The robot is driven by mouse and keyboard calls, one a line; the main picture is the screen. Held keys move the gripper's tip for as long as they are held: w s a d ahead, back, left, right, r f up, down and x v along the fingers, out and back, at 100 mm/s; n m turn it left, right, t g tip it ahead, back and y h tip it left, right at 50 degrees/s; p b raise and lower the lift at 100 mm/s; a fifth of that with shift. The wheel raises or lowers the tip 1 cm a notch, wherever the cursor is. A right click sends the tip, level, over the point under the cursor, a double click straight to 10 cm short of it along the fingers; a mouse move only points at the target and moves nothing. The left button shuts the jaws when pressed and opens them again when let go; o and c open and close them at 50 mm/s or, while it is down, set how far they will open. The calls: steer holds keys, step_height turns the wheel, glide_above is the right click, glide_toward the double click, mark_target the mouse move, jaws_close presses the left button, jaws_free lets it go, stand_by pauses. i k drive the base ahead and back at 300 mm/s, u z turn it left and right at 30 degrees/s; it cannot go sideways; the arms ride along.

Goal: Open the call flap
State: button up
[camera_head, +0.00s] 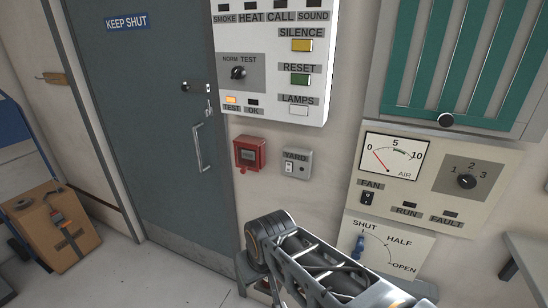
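A small red box (249,154) is on the wall, just right of the grey door and below the white alarm panel.
A grey YARD switch plate (296,164) is right of the red box. The white alarm panel (272,60) hangs above. A fan panel (432,180) and SHUT/HALF/OPEN dial plate (388,245) are at right. The grey door (150,90) has a handle. A cardboard box (55,230) stands at left.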

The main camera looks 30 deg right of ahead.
mark_target(244, 160)
steer(key=z, duration=1.45)
steer(key=k, duration=0.7)
steer(key=u, duration=0.85)
steer(key=i, duration=1)
steer(key=z, duration=0.1)
steer(key=k, duration=0.25)
steer(key=u, duration=1.5)
